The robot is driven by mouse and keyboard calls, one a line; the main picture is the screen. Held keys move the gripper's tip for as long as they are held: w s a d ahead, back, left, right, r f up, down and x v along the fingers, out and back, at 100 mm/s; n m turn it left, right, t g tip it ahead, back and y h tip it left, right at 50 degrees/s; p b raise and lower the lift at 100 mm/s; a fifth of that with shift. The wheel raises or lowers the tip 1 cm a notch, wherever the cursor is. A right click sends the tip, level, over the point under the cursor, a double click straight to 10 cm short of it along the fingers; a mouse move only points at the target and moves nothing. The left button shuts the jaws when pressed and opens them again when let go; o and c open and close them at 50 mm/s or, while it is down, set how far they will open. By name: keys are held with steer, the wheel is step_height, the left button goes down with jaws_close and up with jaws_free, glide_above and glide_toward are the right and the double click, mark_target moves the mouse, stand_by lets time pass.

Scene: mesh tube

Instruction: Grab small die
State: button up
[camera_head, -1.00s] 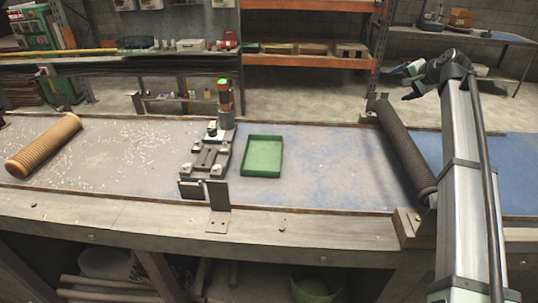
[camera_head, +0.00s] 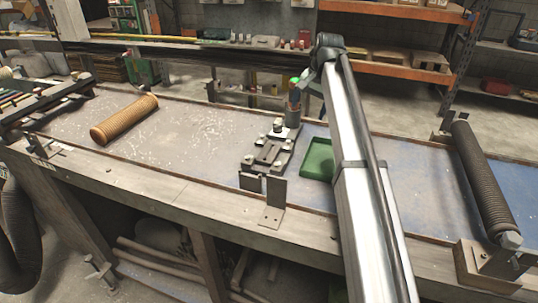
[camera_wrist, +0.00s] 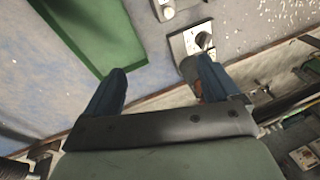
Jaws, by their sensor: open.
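I cannot tell for sure which thing is the small die. A tan ridged cylinder (camera_head: 124,119) lies on the bench at the left in the head view. A longer dark ridged cylinder (camera_head: 482,180) lies in brackets at the right. My gripper (camera_wrist: 160,72) is open in the wrist view, its two blue fingers apart and nothing between them. In the head view my arm end is above the back of the bench, near the signal light, and away from both cylinders. My arm partly hides the gripper there.
A green tray (camera_head: 317,158) lies partly behind my arm. A metal fixture (camera_head: 268,152) with a signal light (camera_head: 293,100) stands beside it. The wrist view shows the tray's green edge (camera_wrist: 100,35). The bench (camera_head: 185,135) is clear between the tan cylinder and the fixture.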

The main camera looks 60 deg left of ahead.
steer(key=s+a+n+h, duration=0.2)
steer(key=s+h, duration=0.1)
steer(key=s, duration=1)
glide_above(269, 152)
steer(key=f, duration=0.8)
steer(key=shift+s+d, duration=0.15)
steer(key=shift+s, duration=0.05)
steer(key=shift+w+a+f, duration=0.1)
steer(key=shift+f, duration=1.45)
steer(key=shift+w+a+f, duration=0.1)
steer(key=shift+f, duration=1.4)
steer(key=c, duration=1.6)
steer(key=shift+r, duration=0.15)
